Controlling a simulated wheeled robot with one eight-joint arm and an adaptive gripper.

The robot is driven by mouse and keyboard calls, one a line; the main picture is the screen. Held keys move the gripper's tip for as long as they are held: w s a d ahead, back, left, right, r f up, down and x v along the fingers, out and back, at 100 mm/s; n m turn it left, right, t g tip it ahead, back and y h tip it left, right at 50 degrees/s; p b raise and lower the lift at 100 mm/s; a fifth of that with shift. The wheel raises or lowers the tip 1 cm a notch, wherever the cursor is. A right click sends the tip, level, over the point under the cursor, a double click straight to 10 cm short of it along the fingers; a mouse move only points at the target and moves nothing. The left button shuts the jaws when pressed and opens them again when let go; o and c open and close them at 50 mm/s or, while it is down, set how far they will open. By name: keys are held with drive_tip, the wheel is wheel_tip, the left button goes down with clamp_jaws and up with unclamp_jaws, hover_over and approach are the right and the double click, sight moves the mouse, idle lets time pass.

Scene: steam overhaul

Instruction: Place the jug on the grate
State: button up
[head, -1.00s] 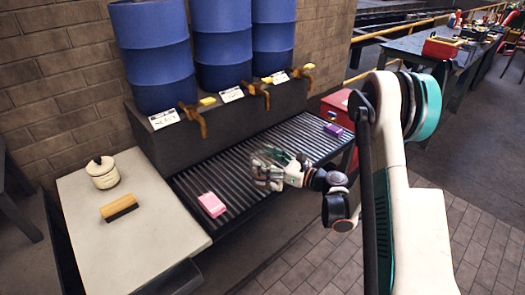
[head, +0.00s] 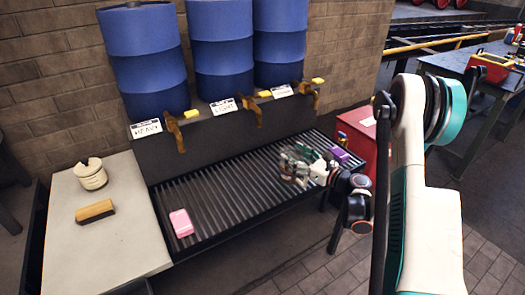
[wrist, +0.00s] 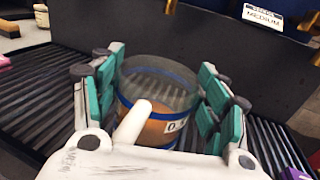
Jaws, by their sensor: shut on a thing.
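The jug (wrist: 160,85) is a clear round vessel with a blue band, a white label and orange-brown content in its lower part. It stands upright between the teal finger pads of my gripper (wrist: 160,95), which is shut on it. In the head view my gripper (head: 294,164) is over the right part of the grate (head: 222,205), a long dark slatted surface below the barrels. The jug is small and partly hidden by the fingers there. I cannot tell whether its base touches the slats.
A pink block (head: 181,223) lies on the grate's left end, and a purple block (head: 340,155) lies right beside my gripper. Brass taps (head: 174,130) of blue barrels (head: 150,60) overhang the back. A pale table (head: 110,235) holds a white pot (head: 91,174) and a brush (head: 95,211).

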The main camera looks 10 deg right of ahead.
drive_tip(key=f+b+x, duration=0.3)
drive_tip(key=b+x, duration=0.1)
drive_tip(key=x, duration=1.1)
drive_tip(key=shift+f, duration=0.2)
drive_tip(key=shift+a+f, duration=0.1)
drive_tip(key=shift+f, duration=0.05)
drive_tip(key=o, duration=2)
drive_tip(key=shift+s, duration=0.1)
drive_tip(key=shift+o, duration=0.2)
drive_tip(key=p+v, duration=0.2)
drive_tip(key=v, duration=1)
